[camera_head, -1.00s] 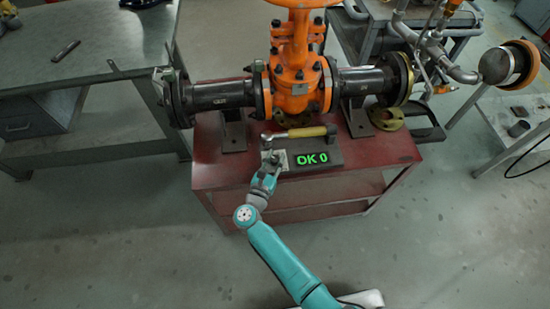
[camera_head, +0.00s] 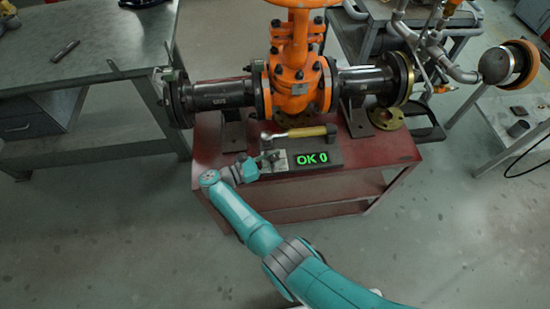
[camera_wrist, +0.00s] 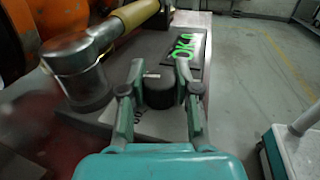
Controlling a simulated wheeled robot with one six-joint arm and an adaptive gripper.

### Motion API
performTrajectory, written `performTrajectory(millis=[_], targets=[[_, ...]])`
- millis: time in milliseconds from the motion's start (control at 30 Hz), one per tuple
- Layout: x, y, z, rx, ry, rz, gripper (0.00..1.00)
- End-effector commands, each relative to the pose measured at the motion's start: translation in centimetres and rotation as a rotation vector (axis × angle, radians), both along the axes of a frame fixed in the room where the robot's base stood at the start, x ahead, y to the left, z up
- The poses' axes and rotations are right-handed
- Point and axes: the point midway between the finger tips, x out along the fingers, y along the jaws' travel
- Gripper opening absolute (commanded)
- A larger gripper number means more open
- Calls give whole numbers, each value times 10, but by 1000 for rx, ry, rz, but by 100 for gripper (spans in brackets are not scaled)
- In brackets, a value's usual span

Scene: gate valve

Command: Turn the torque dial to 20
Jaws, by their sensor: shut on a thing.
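The torque dial is a short dark round knob (camera_wrist: 160,91) on a light plate, in the middle of the wrist view. My gripper (camera_wrist: 160,77) is shut on it, one finger on each side. In the head view my gripper (camera_head: 264,162) comes in low from the left at the plate (camera_head: 279,163), and hides much of the dial. The black display (camera_head: 312,159), right of the plate, reads "OK 0" in green; it is also at the upper right of the wrist view (camera_wrist: 184,51). I see no scale on the dial.
A torque wrench (camera_head: 304,132) with a yellow handle lies just behind the dial; its metal head (camera_wrist: 78,68) is close to my left finger. The orange gate valve (camera_head: 297,75) with dark pipes stands behind on the red table (camera_head: 375,152). A grey bench (camera_head: 100,45) is at left.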

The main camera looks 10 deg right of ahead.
Motion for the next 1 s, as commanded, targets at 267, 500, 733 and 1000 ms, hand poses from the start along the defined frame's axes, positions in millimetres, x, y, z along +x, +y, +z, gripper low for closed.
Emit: performTrajectory(millis=[267, 500, 733, 1000], targets=[[0, -1, 0, -1, 1, -71, 0], [0, -2, 0, -1, 0, -87, 0], [0, -2, 0, -1, 0, -88, 0], [0, -1, -1, 0, 1, -87, 57]])
